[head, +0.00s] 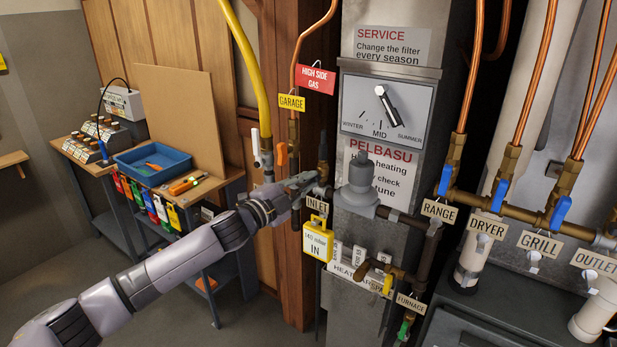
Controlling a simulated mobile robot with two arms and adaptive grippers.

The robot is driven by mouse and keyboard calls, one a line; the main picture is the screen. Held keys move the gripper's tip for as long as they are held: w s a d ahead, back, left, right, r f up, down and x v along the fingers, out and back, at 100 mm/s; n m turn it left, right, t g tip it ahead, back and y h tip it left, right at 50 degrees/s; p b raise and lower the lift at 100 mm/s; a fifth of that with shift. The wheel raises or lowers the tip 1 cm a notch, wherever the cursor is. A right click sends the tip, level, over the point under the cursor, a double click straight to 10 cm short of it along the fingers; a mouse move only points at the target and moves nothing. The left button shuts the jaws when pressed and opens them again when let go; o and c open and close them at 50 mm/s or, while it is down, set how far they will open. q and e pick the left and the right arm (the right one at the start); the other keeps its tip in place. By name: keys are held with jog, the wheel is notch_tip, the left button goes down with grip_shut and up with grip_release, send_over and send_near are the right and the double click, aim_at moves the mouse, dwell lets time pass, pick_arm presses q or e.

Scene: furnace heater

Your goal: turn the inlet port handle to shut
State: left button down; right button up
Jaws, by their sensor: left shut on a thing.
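The INLET tag (317,204) hangs beside the grey furnace column, with a yellow lock-shaped tag (316,240) reading "IN" below it. A brass fitting (323,173) stands just above the INLET tag. My left gripper (308,181) reaches in from the left, its fingers at this fitting just above the INLET tag. It is shut on the inlet port handle, which is mostly hidden behind the fingers, so its angle cannot be told. My right gripper is not in view.
A grey regulator (362,180) sits right of the inlet. An orange handle (281,154) is on the GARAGE pipe, close above my gripper. Blue handles (501,190) line the pipes at right. A workbench with a blue tray (152,163) stands at left. Open floor lies at lower left.

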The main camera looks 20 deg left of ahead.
pick_arm(q)
jog(key=shift+m, duration=0.3)
jog(key=m+p, duration=0.3)
jog(key=m, duration=0.1)
jog(key=shift+r+g, duration=0.2)
jog(key=shift+g, duration=0.1)
jog(key=c, duration=2)
grip_release()
jog(key=shift+f, duration=0.1)
jog(key=o, duration=0.5)
